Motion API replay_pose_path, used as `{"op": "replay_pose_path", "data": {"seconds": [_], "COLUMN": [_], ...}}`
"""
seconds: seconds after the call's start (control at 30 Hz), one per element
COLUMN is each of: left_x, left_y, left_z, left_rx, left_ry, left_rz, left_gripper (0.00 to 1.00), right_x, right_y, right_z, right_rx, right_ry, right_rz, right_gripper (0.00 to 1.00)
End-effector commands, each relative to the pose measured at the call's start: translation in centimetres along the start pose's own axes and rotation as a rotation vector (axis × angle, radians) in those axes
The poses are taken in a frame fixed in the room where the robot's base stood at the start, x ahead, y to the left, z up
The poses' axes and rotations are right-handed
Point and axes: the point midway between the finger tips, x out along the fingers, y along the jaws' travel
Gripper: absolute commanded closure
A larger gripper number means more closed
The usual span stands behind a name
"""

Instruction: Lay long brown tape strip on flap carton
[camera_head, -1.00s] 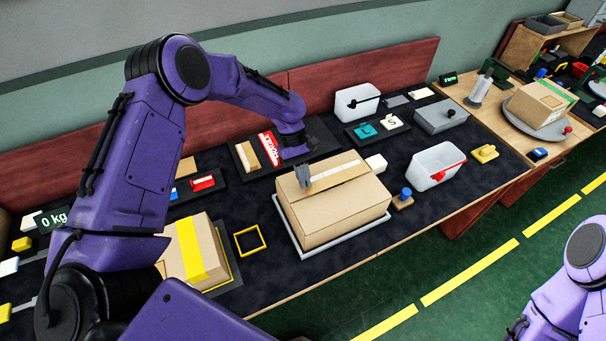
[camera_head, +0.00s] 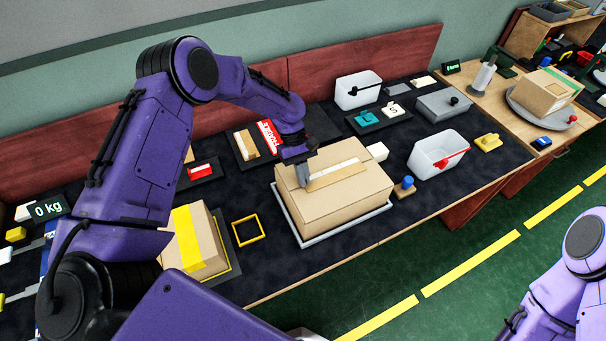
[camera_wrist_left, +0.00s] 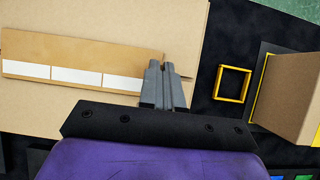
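The flap carton (camera_head: 330,207) is a large brown box on a light grey tray (camera_head: 346,225) in mid-table. The long brown tape strip (camera_head: 338,177), with white segments along one edge, is over the carton's top; whether it touches is unclear. In the left wrist view the strip (camera_wrist_left: 75,52) runs left from the fingers across the carton top (camera_wrist_left: 100,15). My left gripper (camera_head: 303,174) points down at the strip's left end; its fingers (camera_wrist_left: 162,68) are close together with that end between them. My right arm shows at the lower right, its gripper out of view.
A carton with yellow tape (camera_head: 193,243) and a yellow square frame (camera_head: 248,231) stand left of the flap carton. A white bin (camera_head: 437,152), a blue-knobbed stamp (camera_head: 404,187) and a white block (camera_head: 377,151) are to its right. Dark table is clear in front.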

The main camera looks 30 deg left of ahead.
Motion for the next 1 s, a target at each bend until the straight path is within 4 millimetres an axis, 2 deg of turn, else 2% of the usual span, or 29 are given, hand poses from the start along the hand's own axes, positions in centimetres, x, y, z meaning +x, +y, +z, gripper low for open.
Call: {"op": "replay_pose_path", "data": {"seconds": [0.13,0.17,0.23,0.27,0.53,0.63,1.0], "left_x": [0.0,0.0,0.0,0.0,-0.1,-0.9,-9.0], "left_y": [0.0,0.0,0.0,0.0,0.0,0.1,0.1], "left_z": [0.0,0.0,0.0,0.0,0.0,-0.1,-0.2], "left_rx": [0.0,0.0,0.0,0.0,0.0,0.001,0.001], "left_ry": [0.0,0.0,0.0,0.0,0.0,0.001,0.001], "left_rz": [0.0,0.0,0.0,0.0,0.0,0.002,0.002], "left_gripper": [1.0,0.93,0.7,0.67,0.67,0.67,0.67], "right_x": [0.0,0.0,0.0,0.0,0.0,0.5,2.4], "right_y": [0.0,0.0,0.0,0.0,0.0,0.0,-0.2], "right_z": [0.0,0.0,0.0,0.0,0.0,0.2,1.0], "right_rx": [0.0,0.0,0.0,0.0,0.0,0.0,0.0], "right_ry": [0.0,0.0,0.0,0.0,0.0,0.0,0.0], "right_rz": [0.0,0.0,0.0,0.0,0.0,0.0,0.0], "right_gripper": [0.57,0.57,0.57,0.57,0.57,0.57,0.57]}}
